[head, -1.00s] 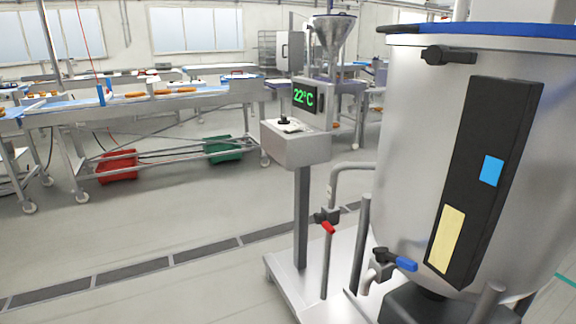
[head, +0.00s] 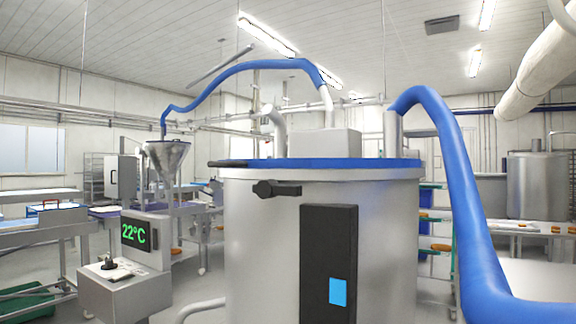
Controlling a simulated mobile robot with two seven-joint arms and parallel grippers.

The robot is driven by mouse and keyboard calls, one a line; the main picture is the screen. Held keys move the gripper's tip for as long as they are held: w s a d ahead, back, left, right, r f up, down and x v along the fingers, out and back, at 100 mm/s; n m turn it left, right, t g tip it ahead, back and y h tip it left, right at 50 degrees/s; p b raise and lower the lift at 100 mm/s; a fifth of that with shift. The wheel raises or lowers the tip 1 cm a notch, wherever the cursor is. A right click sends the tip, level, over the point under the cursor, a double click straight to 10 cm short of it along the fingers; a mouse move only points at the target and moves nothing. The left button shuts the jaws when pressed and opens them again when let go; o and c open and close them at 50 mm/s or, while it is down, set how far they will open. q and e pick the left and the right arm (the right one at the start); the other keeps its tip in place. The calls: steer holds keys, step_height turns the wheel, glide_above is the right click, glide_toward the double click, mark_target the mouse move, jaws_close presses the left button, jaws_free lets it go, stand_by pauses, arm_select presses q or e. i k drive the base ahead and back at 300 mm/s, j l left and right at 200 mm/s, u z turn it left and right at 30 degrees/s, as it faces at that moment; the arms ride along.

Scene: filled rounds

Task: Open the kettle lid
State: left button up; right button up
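The kettle (head: 260,240) is a large steel cylinder standing upright in the middle of the head view. Its lid (head: 370,163) is a flat disc with a blue rim and lies level on top, closed as far as I can see. A dark handle (head: 232,163) sticks out from the lid's left edge. A black latch-like knob (head: 277,189) sits on the wall just below the rim. A black panel (head: 328,250) with a blue label runs down the front. Neither of my grippers shows.
A control box (head: 125,285) with a green 22°C display (head: 134,234) stands left of the kettle. A steel funnel (head: 167,157) is behind it. A thick blue hose (head: 462,190) rises at the right, and another blue hose (head: 230,70) arches above the lid. Worktables stand at the left.

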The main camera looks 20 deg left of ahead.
mark_target(283, 163)
steer(key=i+j+z, duration=0.1)
steer(key=j+z, duration=0.35)
steer(key=j, duration=0.65)
steer(key=k+j+z, duration=0.1)
steer(key=j+z, duration=0.35)
steer(key=j, duration=0.6)
